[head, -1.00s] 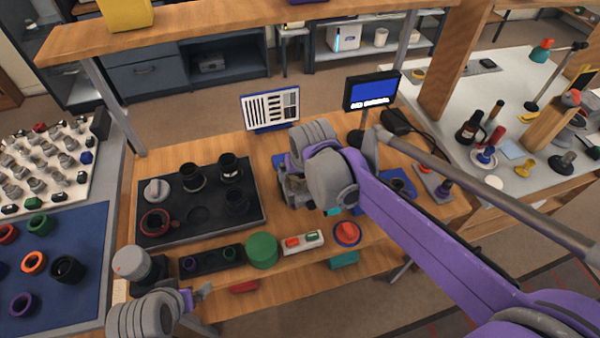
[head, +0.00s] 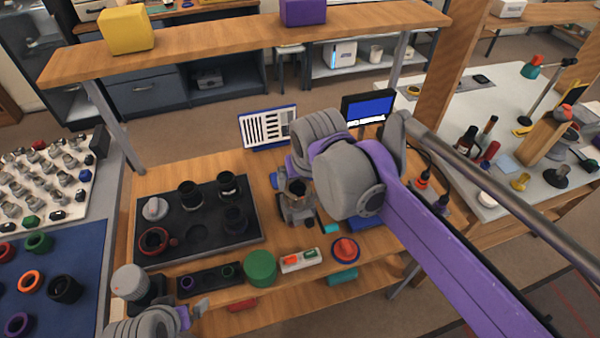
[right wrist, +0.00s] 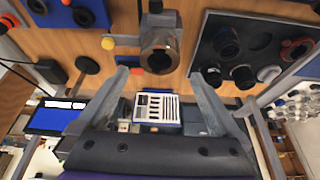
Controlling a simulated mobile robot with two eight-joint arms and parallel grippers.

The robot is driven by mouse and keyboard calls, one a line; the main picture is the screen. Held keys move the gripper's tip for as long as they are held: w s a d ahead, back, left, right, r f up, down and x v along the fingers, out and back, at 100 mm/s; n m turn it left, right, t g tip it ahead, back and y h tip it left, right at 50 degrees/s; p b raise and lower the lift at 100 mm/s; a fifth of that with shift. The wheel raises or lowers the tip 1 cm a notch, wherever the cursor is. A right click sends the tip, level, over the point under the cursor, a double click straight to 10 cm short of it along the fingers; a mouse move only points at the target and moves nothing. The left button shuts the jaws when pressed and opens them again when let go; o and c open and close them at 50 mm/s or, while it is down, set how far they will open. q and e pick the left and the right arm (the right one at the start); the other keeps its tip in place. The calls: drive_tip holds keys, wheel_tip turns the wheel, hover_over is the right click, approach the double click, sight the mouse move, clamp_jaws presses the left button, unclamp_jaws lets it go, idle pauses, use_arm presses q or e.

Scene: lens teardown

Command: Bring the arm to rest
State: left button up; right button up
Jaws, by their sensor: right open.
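My right arm's purple link and grey wrist reach over the middle of the workbench in the head view. My right gripper is mostly hidden behind that wrist there. In the right wrist view my right gripper (right wrist: 160,76) is open, its two fingers wide apart with nothing held between them. A metal holder with a dark cylindrical part (head: 297,189) stands on the bench beside the wrist. It also shows in the right wrist view (right wrist: 158,50), beyond the fingertips. My left gripper (head: 192,313) is low at the bottom left, partly cut off, its jaw state unclear.
A black tray (head: 190,248) with lens parts lies left of the holder. A green cylinder (head: 260,268), a red button (head: 345,249) and a switch box (head: 300,260) line the front.

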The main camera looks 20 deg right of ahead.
drive_tip(key=s+d+f, duration=0.2)
drive_tip(key=s+f, duration=0.4)
drive_tip(key=s, duration=0.2)
drive_tip(key=s+d+f, duration=0.3)
drive_tip(key=s+f, duration=0.3)
drive_tip(key=s, duration=0.2)
drive_tip(key=shift+s+f+t, duration=0.2)
drive_tip(key=shift+f+t, duration=0.2)
